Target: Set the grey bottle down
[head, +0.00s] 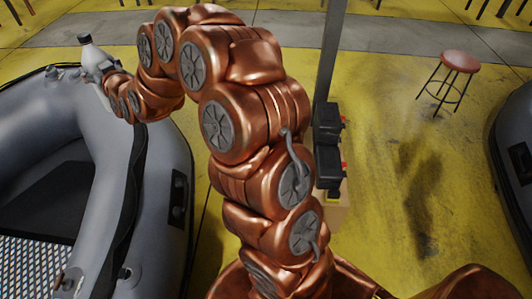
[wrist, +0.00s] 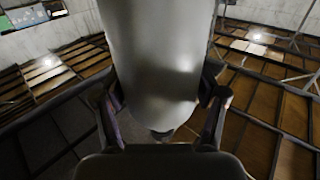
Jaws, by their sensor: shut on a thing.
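The grey bottle (head: 90,54) shows at the upper left of the head view, upright or slightly tilted, with a dark cap at its top. My gripper (head: 103,70) is shut on it, over the front end of the inflatable boat. In the wrist view the bottle (wrist: 160,65) fills the middle as a large grey cylinder, with the fingers of my gripper (wrist: 165,115) on either side of it. The bottle's far end is cut off at the top edge of that view. I cannot tell from the head view whether the bottle touches the boat.
A grey inflatable boat (head: 163,200) lies on the left, and another (head: 512,170) at the right edge. A red stool (head: 459,62) stands on the yellow floor at the upper right. A dark post (head: 328,60) with black boxes stands behind my arm. Floor between post and stool is clear.

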